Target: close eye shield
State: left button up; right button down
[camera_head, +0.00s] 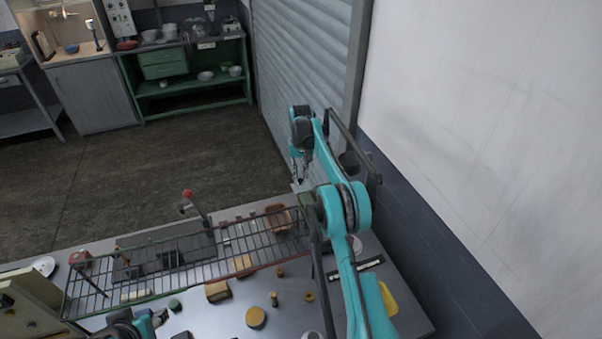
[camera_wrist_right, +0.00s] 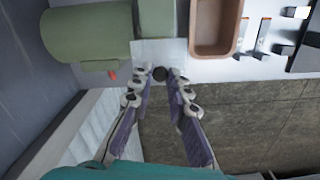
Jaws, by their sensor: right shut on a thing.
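The eye shield is a pale, see-through plate (camera_wrist_right: 158,50) beside a green rounded machine body (camera_wrist_right: 88,35) in the right wrist view. A small black knob (camera_wrist_right: 160,74) sits at the plate's edge. My right gripper (camera_wrist_right: 161,70) has its fingertips on either side of this knob and is shut on it. In the head view my right gripper (camera_head: 300,181) reaches down at the table's far right, by the pale plate (camera_head: 301,187). The machine is mostly hidden there by my right arm. My left gripper (camera_head: 152,322) shows only partly at the bottom left; its fingers are unclear.
A wire rack (camera_head: 190,258) spans the table. A brown tray (camera_wrist_right: 215,28) lies close to the machine. Several small blocks and pieces lie on the table (camera_head: 205,318). A shutter (camera_head: 300,60) and wall stand near my right arm. The floor beyond is clear.

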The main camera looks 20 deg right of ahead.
jog(key=shift+w+f+g+p, duration=0.15)
jog(key=shift+g+p, duration=0.15)
jog(key=shift+f, duration=0.1)
dwell(0.4)
jog(key=c, duration=1.5)
grip_release()
jog(key=shift+w, duration=0.1)
jog(key=shift+o, duration=0.2)
